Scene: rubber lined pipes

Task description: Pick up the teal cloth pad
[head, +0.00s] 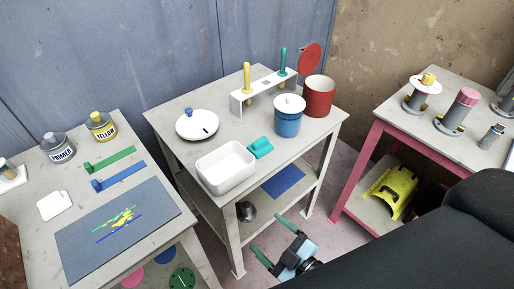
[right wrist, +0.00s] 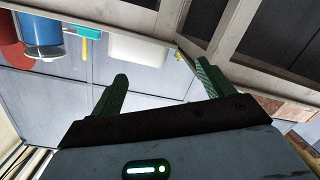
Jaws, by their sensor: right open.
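The teal cloth pad (head: 260,148) lies on the middle table's top (head: 171,115), between the white tub (head: 226,167) and the blue canister (head: 288,121), near the front edge. In the right wrist view a teal strip (right wrist: 83,30), apparently the pad, shows at the upper left beside the tub (right wrist: 138,46). My right gripper (head: 272,240) is open and empty, in front of the table and apart from the pad. Its two green fingers (right wrist: 162,72) are spread in the right wrist view. My left gripper is not in view.
A red canister (head: 319,97) with a raised lid stands behind the blue one. A white rack (head: 264,89) holds yellow and teal handled tools. A white disc (head: 197,125) lies at the left. Side tables flank the middle one. Bare floor shows around my right gripper.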

